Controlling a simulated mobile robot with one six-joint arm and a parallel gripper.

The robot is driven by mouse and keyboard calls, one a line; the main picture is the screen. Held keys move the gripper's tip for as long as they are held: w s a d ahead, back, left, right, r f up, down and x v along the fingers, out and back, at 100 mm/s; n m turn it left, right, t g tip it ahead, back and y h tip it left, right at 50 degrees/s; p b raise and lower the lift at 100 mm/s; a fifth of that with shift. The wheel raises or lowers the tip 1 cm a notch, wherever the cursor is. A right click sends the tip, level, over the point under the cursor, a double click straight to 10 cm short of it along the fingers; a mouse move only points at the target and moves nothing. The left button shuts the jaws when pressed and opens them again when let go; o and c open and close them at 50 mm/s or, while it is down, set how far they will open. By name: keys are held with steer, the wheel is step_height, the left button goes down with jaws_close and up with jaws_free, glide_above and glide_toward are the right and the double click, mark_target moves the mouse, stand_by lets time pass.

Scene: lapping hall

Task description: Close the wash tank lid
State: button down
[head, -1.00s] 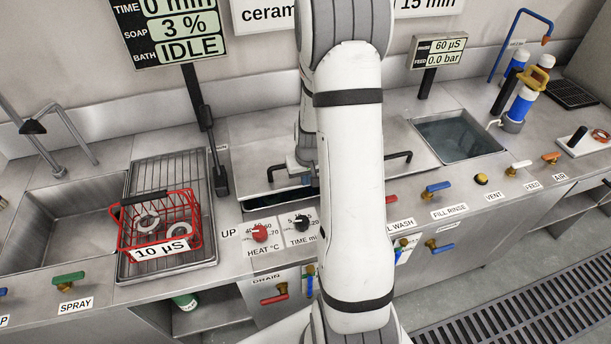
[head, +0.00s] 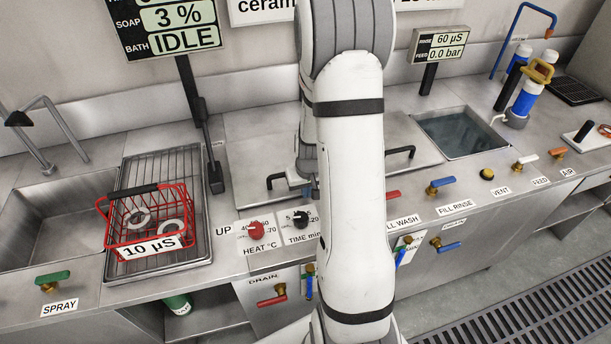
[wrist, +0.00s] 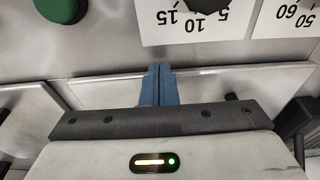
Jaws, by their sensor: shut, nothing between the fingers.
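The wash tank lid (head: 250,158) is a flat steel sheet in the middle of the counter, partly hidden behind my arm. It lies about level, and no dark tank opening shows at its front edge. Black bar handles (head: 400,152) show on either side of my arm. My gripper (head: 308,191) is mostly hidden by my arm in the head view. In the wrist view its blue fingers (wrist: 157,72) are shut together and empty, by the front edge of the lid (wrist: 100,93). I cannot tell whether they touch it.
A red wire basket (head: 150,222) with metal rings stands on the rack at left, beside a sink (head: 60,215). Heat (head: 256,231) and time (head: 301,219) knobs sit in front of the lid. An open rinse tank (head: 462,135) is at right. The bath display (head: 170,30) reads IDLE.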

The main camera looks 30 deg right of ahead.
step_height(320, 180, up, 5)
steer(key=shift+w+f+p, duration=0.1)
steer(key=shift+p, duration=1)
steer(key=s+r+b, duration=0.1)
steer(key=s+r, duration=0.3)
steer(key=r, duration=0.4)
steer(key=shift+a+r+b, duration=0.2)
steer(key=shift+a+b, duration=0.1)
steer(key=shift+a, duration=0.05)
steer(key=s+a+r+n+t, duration=0.1)
steer(key=s+a+r+n, duration=0.1)
steer(key=s+a+r, duration=1)
steer(key=shift+s+a, duration=0.75)
steer(key=shift+a, duration=0.1)
